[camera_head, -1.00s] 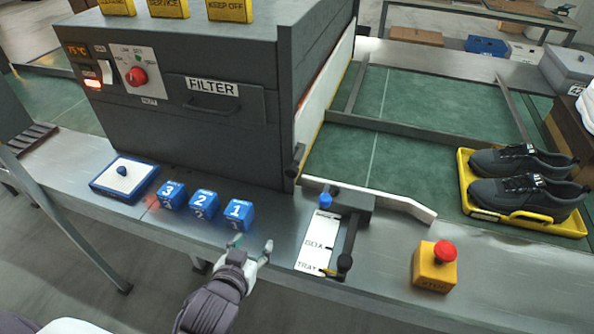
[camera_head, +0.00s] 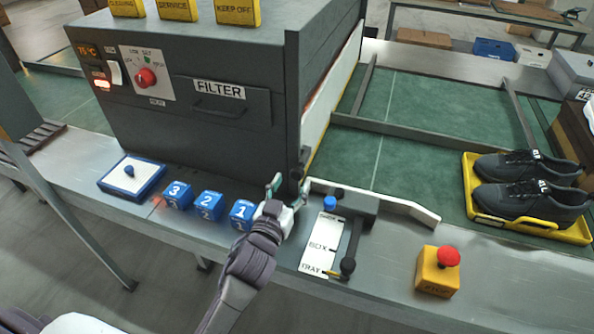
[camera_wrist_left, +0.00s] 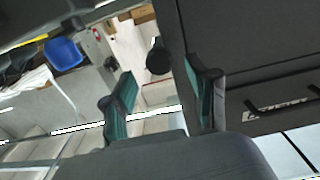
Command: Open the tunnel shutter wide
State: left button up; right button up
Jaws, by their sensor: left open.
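The tunnel (camera_head: 190,85) is a dark grey box on the metal bench. A pale upright panel (camera_head: 328,95), which looks like its shutter, stands at its right end. A black knob (camera_head: 304,156) is at the near lower corner by that panel; a round black knob also shows in the left wrist view (camera_wrist_left: 158,58). My left gripper (camera_head: 288,190) is open and empty, just below the knob in the head view. In the left wrist view its fingers (camera_wrist_left: 160,92) are spread, with the knob beyond the gap between them. My right gripper is out of view.
Blue numbered blocks (camera_head: 209,206) sit left of my gripper. A lever with a box/tray label plate (camera_head: 322,240) stands to its right. A yellow stop button box (camera_head: 437,272) is farther right. Black shoes lie in a yellow tray (camera_head: 487,217) on the green belt (camera_head: 420,125).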

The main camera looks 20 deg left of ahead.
aim_at(296, 176)
pick_arm(q)
jog(key=shift+w, duration=2.35)
jog(key=shift+d, duration=0.1)
grip_shut()
